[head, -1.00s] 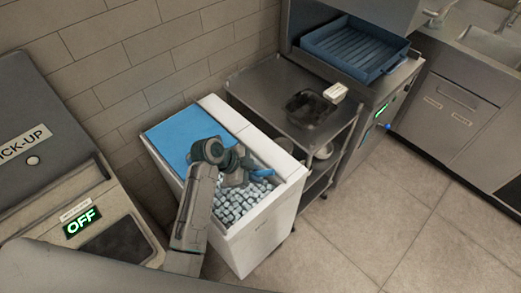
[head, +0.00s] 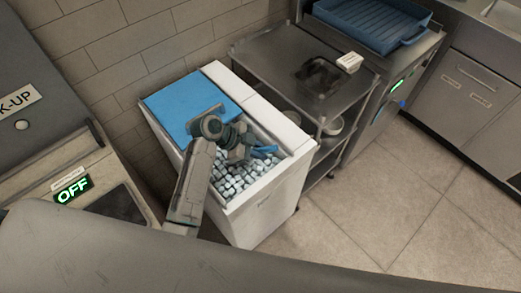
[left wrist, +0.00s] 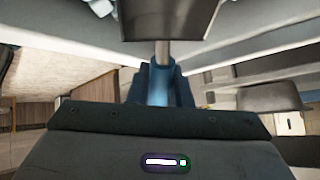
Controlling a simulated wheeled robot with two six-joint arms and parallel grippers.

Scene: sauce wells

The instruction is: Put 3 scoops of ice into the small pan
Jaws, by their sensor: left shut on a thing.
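The ice bin (head: 283,190) is a white chest with a blue lid (head: 183,105) slid to its back left, and ice cubes (head: 236,180) fill its open part. My left gripper (head: 250,154) is over the ice, shut on a scoop with a blue handle (head: 262,150). In the left wrist view the blue handle (left wrist: 158,85) runs from the jaws to a dark metal scoop head (left wrist: 168,18). I cannot tell whether the scoop holds ice. The small dark pan (head: 319,75) sits on the steel cart right of the bin. My right gripper is out of view.
The steel cart (head: 275,48) has lower shelves with bowls. A white container (head: 349,62) stands beside the pan. A blue rack (head: 375,20) sits on the machine at the back right. A unit with an OFF display (head: 73,189) is at left. The floor at right is clear.

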